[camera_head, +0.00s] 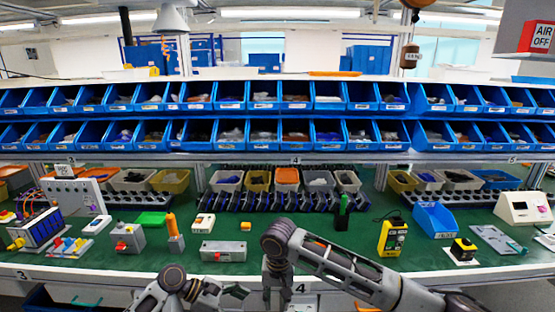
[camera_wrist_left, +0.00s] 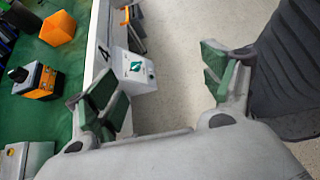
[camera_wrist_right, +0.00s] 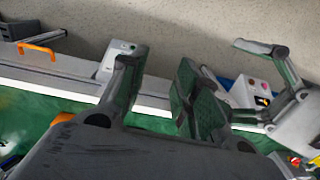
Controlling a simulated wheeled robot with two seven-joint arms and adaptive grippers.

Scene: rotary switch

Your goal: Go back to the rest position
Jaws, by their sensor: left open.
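A yellow-and-grey box with a black knob (camera_wrist_left: 38,80) shows at the left of the left wrist view. My left gripper (camera_wrist_left: 160,82) is open and empty, off the table's front edge; in the head view it (camera_head: 235,293) is low and left of centre. My right gripper (camera_wrist_right: 160,75) is open with nothing between its fingers; in the head view it (camera_head: 278,288) hangs near the front edge. Neither gripper touches a switch.
A grey box (camera_head: 222,251) and a small orange block (camera_head: 246,226) sit behind the grippers. A yellow device (camera_head: 392,239) and a blue bin (camera_head: 434,219) stand further right. Blue bins (camera_head: 263,96) fill the rear shelves. A white switch box (camera_wrist_left: 134,69) is by the table's front edge.

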